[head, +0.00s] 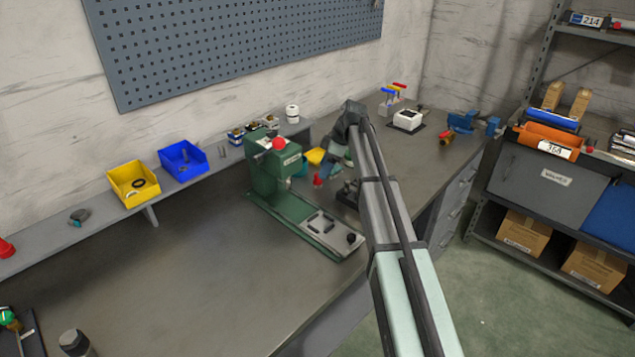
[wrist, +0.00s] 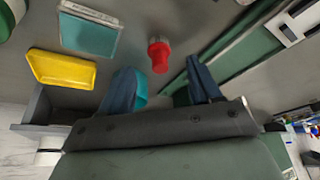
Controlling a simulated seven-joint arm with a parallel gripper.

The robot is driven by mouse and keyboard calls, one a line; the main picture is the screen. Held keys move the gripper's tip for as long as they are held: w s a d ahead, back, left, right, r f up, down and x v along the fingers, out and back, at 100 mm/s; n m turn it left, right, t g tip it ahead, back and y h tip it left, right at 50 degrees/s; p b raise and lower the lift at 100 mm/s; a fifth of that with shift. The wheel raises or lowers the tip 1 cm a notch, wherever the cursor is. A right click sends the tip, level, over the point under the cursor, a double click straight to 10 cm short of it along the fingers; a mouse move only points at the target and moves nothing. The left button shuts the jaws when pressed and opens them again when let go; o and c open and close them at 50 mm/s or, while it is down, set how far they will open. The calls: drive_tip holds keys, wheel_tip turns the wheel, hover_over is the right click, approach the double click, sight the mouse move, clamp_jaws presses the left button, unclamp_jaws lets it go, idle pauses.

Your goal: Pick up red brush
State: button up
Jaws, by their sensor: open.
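A small red object (head: 318,181), which looks like the red brush, stands on the workbench just right of the green press. In the wrist view the red brush (wrist: 159,55) has a round top and lies ahead of the fingertips, roughly in line with the gap between them. My gripper (wrist: 163,78) has its two dark blue fingers spread apart, with nothing held. In the head view my gripper (head: 333,162) is above the bench behind the brush, partly hidden by my arm. The fingers do not appear to touch the brush.
The green press (head: 277,175) with its long base stands close to the left of the brush. A yellow tray (wrist: 62,68) and a teal box (wrist: 88,34) lie near it in the wrist view. A dark fixture (head: 349,193) is close on the right.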

sight(318, 181)
drive_tip(key=shift+a+x, duration=0.15)
drive_tip(key=shift+x, duration=1.2)
drive_tip(key=shift+a+x, duration=0.15)
drive_tip(key=shift+x, duration=1.15)
drive_tip(key=shift+w+r, duration=0.1)
drive_tip(key=shift+r, duration=0.05)
drive_tip(key=shift+c, duration=0.3)
drive_tip(key=c, duration=1)
